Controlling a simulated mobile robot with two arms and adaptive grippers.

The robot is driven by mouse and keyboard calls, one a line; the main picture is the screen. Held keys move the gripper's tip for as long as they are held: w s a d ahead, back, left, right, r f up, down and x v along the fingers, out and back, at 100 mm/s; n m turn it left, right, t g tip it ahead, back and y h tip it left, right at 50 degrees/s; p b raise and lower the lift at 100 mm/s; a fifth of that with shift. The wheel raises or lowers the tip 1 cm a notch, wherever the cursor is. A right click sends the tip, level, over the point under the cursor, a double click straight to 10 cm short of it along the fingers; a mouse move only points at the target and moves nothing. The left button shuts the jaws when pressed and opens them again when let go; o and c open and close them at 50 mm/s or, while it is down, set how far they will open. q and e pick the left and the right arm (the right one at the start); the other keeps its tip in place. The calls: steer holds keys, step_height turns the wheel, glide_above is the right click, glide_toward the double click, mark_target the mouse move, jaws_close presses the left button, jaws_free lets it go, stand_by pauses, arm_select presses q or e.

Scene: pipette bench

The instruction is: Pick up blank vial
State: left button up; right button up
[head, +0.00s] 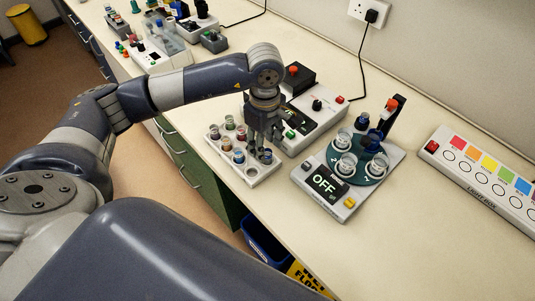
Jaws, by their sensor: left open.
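A pale vial rack (262,175) stands near the front edge of the bench and holds several small capped vials. A vial with a blue-grey top (239,156) is in its front part, and another dark-topped vial (267,156) is at its right end. The vials are too small for me to tell which one is the blank vial. My left gripper (262,143) points down over the right part of the rack, its fingers open, close to the vials there. It hides part of the rack, and I cannot tell whether a vial is between the fingers. My right gripper is out of view.
An instrument with a teal turntable (345,178) and an "OFF" display stands right of the rack. A grey device (320,117) is just behind the rack. A light box (485,180) lies far right. Bare bench is at the front right.

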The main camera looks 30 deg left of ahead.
mark_target(268, 151)
arm_select(q)
steer(key=shift+w+d+f+p, duration=0.15)
steer(key=shift+f+p, duration=0.1)
steer(key=shift+f, duration=0.6)
steer(key=shift+s+d+f+p, duration=0.1)
steer(key=shift+f+p, duration=0.15)
steer(key=shift+f, duration=0.6)
steer(key=c, duration=1)
steer(key=shift+r, duration=0.1)
